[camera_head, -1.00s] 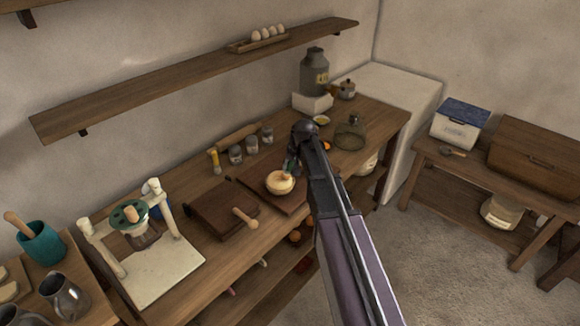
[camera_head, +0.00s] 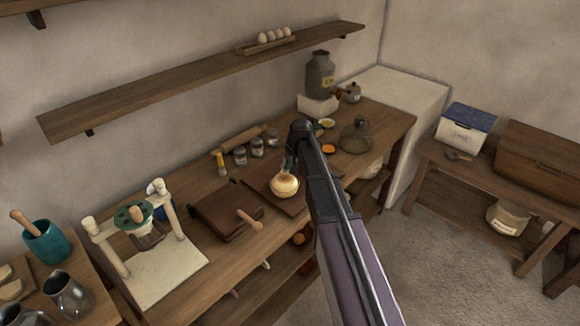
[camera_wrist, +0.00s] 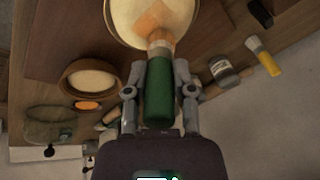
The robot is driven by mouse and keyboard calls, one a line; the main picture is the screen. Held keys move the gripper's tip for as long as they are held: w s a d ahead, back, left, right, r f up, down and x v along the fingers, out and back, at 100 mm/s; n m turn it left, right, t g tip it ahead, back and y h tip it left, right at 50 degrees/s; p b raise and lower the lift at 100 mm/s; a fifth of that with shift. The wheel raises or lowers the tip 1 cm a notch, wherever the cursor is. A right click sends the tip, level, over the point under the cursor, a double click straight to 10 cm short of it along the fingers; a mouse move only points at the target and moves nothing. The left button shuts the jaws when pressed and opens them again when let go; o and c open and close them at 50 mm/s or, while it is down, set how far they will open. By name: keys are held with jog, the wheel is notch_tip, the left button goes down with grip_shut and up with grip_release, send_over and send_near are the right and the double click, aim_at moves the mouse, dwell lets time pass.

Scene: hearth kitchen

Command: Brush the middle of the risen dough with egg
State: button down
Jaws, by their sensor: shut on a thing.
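The round, pale dough (camera_head: 284,187) sits on a dark wooden board (camera_head: 262,178) on the bench. In the wrist view the dough (camera_wrist: 132,14) is at the top edge, partly cut off. My gripper (camera_wrist: 158,80) is shut on the green handle of a brush (camera_wrist: 157,95). The brush points at the dough, and its bristle end overlaps the dough's middle, where an orange tint shows. Exact contact is hard to tell.
A round bowl with pale contents (camera_wrist: 90,79) stands beside the gripper in the wrist view. Jars (camera_head: 257,147), a yellow-handled brush (camera_head: 220,164), a rolling pin (camera_head: 243,138), an orange disc (camera_head: 328,148) and a glass dome (camera_head: 355,136) stand nearby.

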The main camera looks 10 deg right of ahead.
jog(key=shift+s+a, duration=0.1)
jog(key=shift+s+a, duration=0.6)
jog(key=shift+a, duration=0.2)
jog(key=shift+s, duration=0.1)
jog(key=shift+s+d, duration=0.95)
jog(key=shift+s, duration=0.25)
dwell(0.3)
jog(key=shift+w+a, duration=0.5)
jog(key=shift+w, duration=0.2)
jog(key=shift+w+a, duration=0.45)
jog(key=shift+w, duration=0.25)
